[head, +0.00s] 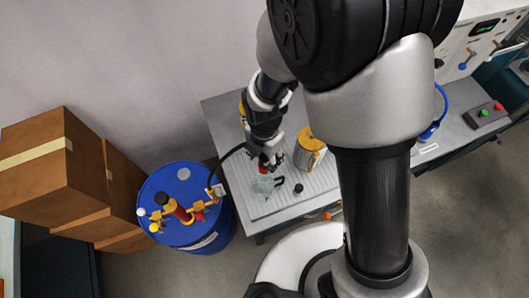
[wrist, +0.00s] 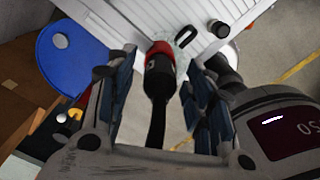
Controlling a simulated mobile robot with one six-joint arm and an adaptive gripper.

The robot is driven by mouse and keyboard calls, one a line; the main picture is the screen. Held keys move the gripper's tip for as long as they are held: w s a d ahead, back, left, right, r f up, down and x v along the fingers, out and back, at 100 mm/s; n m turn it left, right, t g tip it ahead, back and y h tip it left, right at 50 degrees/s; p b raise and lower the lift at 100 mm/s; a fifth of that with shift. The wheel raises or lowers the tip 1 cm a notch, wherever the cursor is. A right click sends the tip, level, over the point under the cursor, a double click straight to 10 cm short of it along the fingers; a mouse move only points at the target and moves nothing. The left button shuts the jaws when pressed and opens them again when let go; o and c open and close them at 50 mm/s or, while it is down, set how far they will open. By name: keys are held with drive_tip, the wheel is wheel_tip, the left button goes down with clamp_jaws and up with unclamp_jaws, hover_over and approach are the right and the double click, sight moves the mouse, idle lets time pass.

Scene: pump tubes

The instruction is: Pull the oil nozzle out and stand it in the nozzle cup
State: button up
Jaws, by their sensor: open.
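The oil nozzle (wrist: 160,68), with a red collar and black grip, lies between my fingers in the wrist view. In the head view its red part (head: 263,169) shows just below my gripper (head: 264,157). Its far end points into or over a clear jug with a black handle (head: 263,188); I cannot tell how deep it sits. My gripper (wrist: 155,95) is open, with a finger on each side of the nozzle and gaps showing. A small dark cylinder with a light rim, perhaps the nozzle cup (head: 298,189), stands right of the jug, also in the wrist view (wrist: 219,28).
A blue drum (head: 165,228) with a pump (head: 181,211) stands left of the grey bench (head: 232,133); a black hose arcs toward the nozzle. A yellow-topped can (head: 308,158) is right of my gripper. Cardboard boxes (head: 60,180) stand far left.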

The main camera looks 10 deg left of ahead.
wheel_tip(320, 180, up, 12)
idle(0.4)
idle(0.4)
